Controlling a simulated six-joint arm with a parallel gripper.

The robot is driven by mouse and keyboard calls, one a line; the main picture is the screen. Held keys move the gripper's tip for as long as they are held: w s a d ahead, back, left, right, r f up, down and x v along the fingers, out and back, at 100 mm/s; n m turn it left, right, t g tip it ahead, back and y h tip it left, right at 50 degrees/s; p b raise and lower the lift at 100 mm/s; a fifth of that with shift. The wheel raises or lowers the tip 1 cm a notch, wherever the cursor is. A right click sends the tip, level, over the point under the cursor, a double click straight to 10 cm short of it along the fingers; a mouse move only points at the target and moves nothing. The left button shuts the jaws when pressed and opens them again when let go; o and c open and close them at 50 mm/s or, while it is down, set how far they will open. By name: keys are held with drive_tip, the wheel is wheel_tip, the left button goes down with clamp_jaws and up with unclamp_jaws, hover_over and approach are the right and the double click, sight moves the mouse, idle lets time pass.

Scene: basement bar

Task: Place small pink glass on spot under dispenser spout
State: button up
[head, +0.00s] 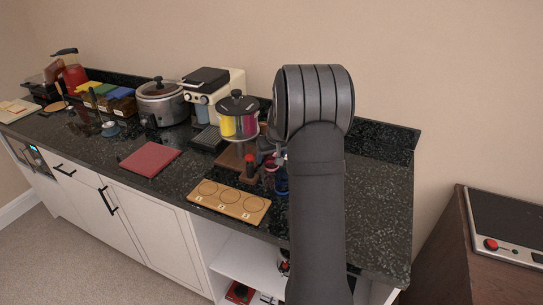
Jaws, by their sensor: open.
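The dispenser (238,118) has a clear drum with yellow and pink contents and a dark lid, and stands on a brown wooden base (229,157) on the counter. A dark spout part with a red top (249,160) is at its front right. A small pink glass (269,174) stands just right of the spout, partly hidden by a blue glass (281,184) beside it. My gripper (268,147) shows only in part left of my arm, above and behind the glasses. It is open; its fingertips are mostly hidden, and I see nothing held.
A red mat (150,159) lies to the left. A cream coffee machine (211,95) and a slow cooker (161,102) stand behind. Right of my arm the dark counter (382,205) is clear.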

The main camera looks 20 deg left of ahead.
drive_tip(key=shift+r, duration=0.1)
drive_tip(key=v, duration=1.2)
drive_tip(key=x, duration=1.1)
drive_tip(key=shift+w+a+f, duration=0.15)
drive_tip(key=shift+w+f, duration=0.05)
drive_tip(key=shift+f, duration=0.1)
drive_tip(key=shift+s+d+r, duration=0.45)
drive_tip(key=shift+s+r, duration=0.05)
drive_tip(key=shift+s, duration=0.05)
drive_tip(key=shift+s+d, duration=0.2)
drive_tip(key=shift+d, duration=0.05)
drive_tip(key=shift+w+a, duration=0.1)
